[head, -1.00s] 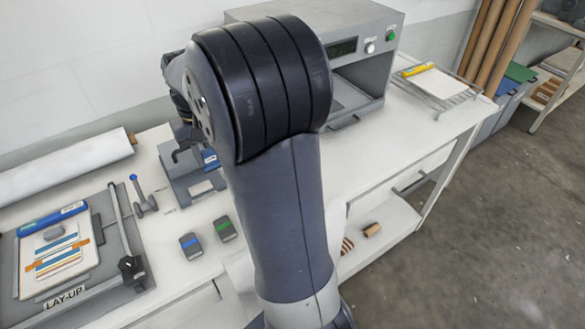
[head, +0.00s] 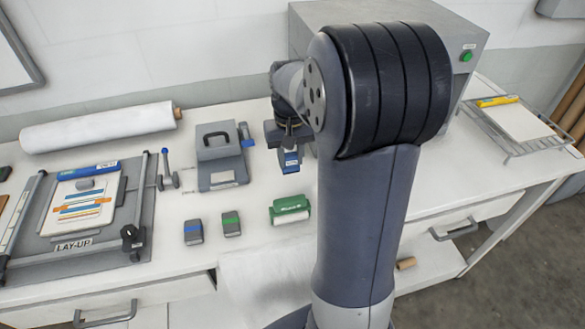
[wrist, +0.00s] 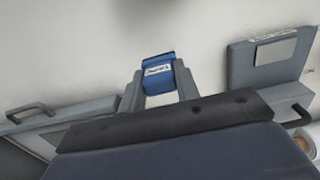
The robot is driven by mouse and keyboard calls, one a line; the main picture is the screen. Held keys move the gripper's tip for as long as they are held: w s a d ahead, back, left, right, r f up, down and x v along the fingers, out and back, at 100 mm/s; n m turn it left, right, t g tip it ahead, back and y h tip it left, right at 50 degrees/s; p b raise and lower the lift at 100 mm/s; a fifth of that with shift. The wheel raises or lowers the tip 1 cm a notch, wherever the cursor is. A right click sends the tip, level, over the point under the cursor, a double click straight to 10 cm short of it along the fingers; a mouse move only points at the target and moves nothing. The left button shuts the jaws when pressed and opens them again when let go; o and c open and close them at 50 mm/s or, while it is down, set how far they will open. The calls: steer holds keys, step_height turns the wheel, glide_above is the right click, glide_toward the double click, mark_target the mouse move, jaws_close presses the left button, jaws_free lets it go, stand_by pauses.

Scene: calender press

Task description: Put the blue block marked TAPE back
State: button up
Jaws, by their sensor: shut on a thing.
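The blue block (head: 291,159) with a white label is held in my gripper (head: 289,146), above the white bench. It also shows in the wrist view (wrist: 158,72), between the two fingers, with its label facing the camera; the lettering is too small to read surely. My gripper (wrist: 158,88) is shut on it. A green block (head: 289,206) of similar kind, with a white lower part, sits on the bench just below the held block in the head view. My arm hides the bench to the right of it.
A grey handled device (head: 217,150) stands left of my gripper. Two small grey blocks, one blue-striped (head: 193,231) and one green-striped (head: 231,223), lie in front. The lay-up board (head: 60,225) is at left, a white roll (head: 97,127) behind. A wire rack (head: 515,125) is at right.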

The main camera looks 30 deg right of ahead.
mark_target(291, 166)
steer(key=shift+f, duration=2.05)
steer(key=shift+f, duration=0.1)
steer(key=o, duration=0.9)
step_height(291, 166, up, 12)
steer(key=shift+r, duration=0.15)
